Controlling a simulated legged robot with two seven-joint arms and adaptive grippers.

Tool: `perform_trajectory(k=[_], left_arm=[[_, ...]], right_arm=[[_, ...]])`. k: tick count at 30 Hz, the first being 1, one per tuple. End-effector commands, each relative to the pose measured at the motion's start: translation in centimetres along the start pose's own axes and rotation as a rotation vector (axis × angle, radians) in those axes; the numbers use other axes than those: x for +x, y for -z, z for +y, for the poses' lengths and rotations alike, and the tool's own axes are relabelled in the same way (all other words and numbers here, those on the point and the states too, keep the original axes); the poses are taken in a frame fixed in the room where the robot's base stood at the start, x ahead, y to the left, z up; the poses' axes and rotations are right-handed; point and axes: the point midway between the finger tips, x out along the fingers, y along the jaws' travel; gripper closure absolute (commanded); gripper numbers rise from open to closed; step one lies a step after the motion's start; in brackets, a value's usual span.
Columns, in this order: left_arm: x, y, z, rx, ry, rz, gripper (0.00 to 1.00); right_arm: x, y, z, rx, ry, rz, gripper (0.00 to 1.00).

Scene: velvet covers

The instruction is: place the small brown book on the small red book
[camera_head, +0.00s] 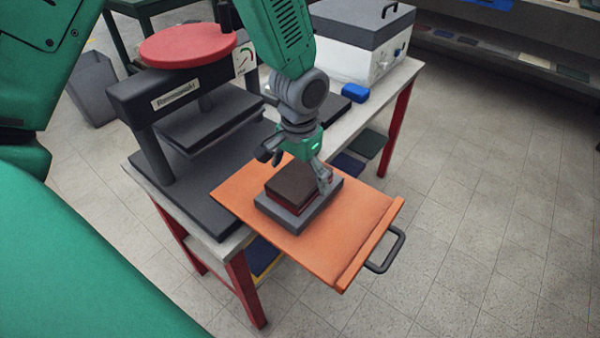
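The small brown book (292,180) lies flat on top of the small red book (287,202), and only the red book's edges show beneath it. Both rest on a grey block (297,221) on the orange board. Whether the right finger touches the book I cannot tell. My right gripper is not in view.
The orange board (355,220) with a black handle (388,252) juts over the front edge of the table. A black press with a red wheel (188,45) stands at left. A grey-white box machine (360,45) and a blue block (355,92) are behind. Open floor lies right.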

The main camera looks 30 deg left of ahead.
Motion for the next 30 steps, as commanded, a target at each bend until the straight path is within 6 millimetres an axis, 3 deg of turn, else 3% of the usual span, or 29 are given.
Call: perform_trajectory(k=[8, 21, 30], left_arm=[[-0.9, 0.1, 0.0, 0.001, 0.000, 0.002, 0.06], [-9.6, 0.1, 0.0, 0.000, -0.001, 0.004, 0.06], [-12.0, 0.1, 0.0, 0.001, 0.000, 0.001, 0.06]], right_arm=[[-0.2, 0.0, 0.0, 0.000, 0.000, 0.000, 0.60], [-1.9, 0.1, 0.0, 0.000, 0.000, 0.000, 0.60], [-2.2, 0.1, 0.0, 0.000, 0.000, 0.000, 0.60]])
